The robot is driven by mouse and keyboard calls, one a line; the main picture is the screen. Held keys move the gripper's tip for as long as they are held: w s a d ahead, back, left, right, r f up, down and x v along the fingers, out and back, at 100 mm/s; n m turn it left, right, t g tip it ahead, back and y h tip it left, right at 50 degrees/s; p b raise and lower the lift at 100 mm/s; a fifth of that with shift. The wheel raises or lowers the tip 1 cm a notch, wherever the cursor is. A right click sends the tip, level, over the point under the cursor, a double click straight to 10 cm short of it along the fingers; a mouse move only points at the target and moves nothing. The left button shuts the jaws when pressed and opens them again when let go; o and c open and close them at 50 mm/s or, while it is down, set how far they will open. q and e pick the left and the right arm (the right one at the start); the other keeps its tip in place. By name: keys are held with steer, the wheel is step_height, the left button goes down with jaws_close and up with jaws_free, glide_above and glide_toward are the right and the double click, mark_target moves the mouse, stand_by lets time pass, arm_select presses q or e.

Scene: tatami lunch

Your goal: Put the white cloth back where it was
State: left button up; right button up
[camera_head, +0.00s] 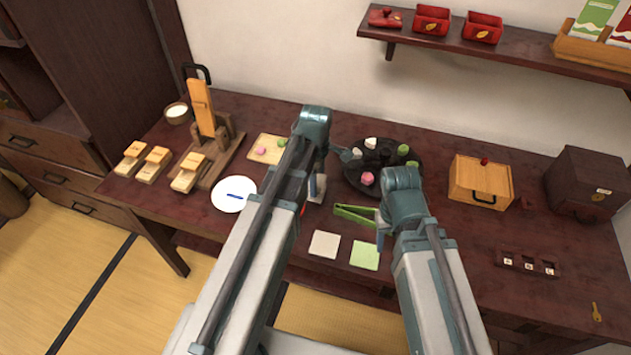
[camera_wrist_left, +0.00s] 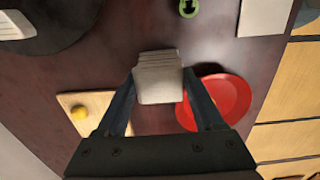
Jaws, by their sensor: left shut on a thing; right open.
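The white cloth (camera_wrist_left: 158,80) is a small folded bundle held between the two fingers of my left gripper (camera_wrist_left: 158,92) in the left wrist view. In the head view the pale bundle (camera_head: 319,186) shows below my left wrist, and the arm hides much of that gripper. A red round plate (camera_wrist_left: 222,98) lies below and beside the cloth in the wrist view. My right gripper (camera_head: 382,236) is open, mostly hidden by its own wrist, beside green tongs (camera_head: 352,214). I cannot tell how high the cloth is above the table.
A black round tray (camera_head: 422,172) with small items is behind my wrists. A white square (camera_head: 324,244) and a green square (camera_head: 364,255) lie near the front edge. A white plate (camera_head: 232,194) and wooden stand (camera_head: 215,158) are left; a wooden box (camera_head: 480,182) is right.

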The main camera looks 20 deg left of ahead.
arm_select(q)
steer(key=shift+f, duration=0.25)
arm_select(e)
steer(key=shift+f, duration=0.25)
arm_select(q)
steer(key=o, duration=1.3)
steer(key=shift+r, duration=0.1)
arm_select(e)
steer(key=shift+r, duration=0.1)
arm_select(q)
steer(key=shift+r, duration=0.15)
arm_select(e)
steer(key=shift+r, duration=0.15)
arm_select(q)
step_height(320, 180, up, 12)
steer(key=p, duration=1.2)
steer(key=s+d+m, duration=0.5)
steer(key=s+m, duration=0.2)
steer(key=m, duration=0.3)
steer(key=s+d+m+y, duration=0.1)
steer(key=s+d+m, duration=0.4)
steer(key=m, duration=0.6)
steer(key=shift+s+d, duration=0.2)
steer(key=shift+s, duration=0.95)
arm_select(e)
step_height(320, 180, up, 12)
